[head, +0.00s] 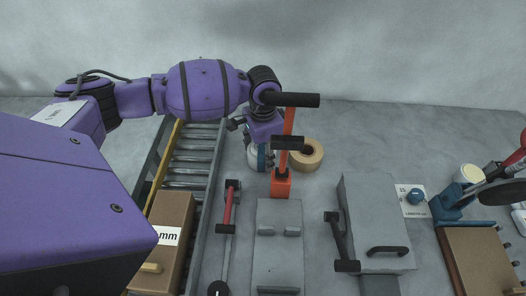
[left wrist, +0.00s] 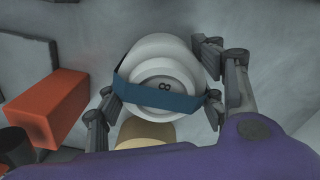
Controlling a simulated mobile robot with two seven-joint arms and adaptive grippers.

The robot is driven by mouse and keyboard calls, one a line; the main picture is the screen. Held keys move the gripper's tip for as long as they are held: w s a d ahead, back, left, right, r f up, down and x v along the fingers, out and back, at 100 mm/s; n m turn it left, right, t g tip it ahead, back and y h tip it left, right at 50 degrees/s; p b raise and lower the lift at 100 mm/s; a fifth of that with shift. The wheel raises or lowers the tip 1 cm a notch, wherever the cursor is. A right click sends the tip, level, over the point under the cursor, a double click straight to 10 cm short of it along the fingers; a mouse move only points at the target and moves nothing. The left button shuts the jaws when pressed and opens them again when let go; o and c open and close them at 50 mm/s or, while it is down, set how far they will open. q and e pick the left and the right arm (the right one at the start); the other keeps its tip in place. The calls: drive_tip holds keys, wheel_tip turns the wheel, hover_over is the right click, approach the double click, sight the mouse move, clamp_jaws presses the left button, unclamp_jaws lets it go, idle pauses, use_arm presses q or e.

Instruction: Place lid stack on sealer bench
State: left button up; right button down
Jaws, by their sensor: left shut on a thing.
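The lid stack is a white round stack with a dark blue band and an "8" on its end. It shows in the left wrist view (left wrist: 162,52) between my left gripper's fingers (left wrist: 160,98). In the head view, the lid stack (head: 254,158) is partly hidden under my left gripper (head: 259,150), which is shut on it. It is over the grey bench top (head: 330,127), just left of the orange upright. I cannot tell whether the stack touches the bench. My right gripper is not in view.
An orange upright with black handles (head: 282,184) stands close to the right of the gripper, with a tan roll (head: 307,156) beyond it. A roller conveyor (head: 191,165) with a cardboard box (head: 170,218) lies left. Grey machines (head: 375,210) stand at front right.

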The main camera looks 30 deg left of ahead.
sight(263, 146)
use_arm(q)
drive_tip(key=o, duration=1)
drive_tip(key=shift+f, duration=0.1)
drive_tip(key=shift+o, duration=0.6)
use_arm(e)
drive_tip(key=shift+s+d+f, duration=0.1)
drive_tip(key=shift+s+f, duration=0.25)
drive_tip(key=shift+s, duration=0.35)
use_arm(q)
wheel_tip(263, 146, up, 12)
drive_tip(key=shift+f+p, duration=0.1)
drive_tip(key=shift+p, duration=0.35)
drive_tip(key=shift+r, duration=0.3)
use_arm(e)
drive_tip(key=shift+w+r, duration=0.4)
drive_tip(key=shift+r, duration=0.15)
use_arm(q)
drive_tip(key=shift+s+f, duration=0.1)
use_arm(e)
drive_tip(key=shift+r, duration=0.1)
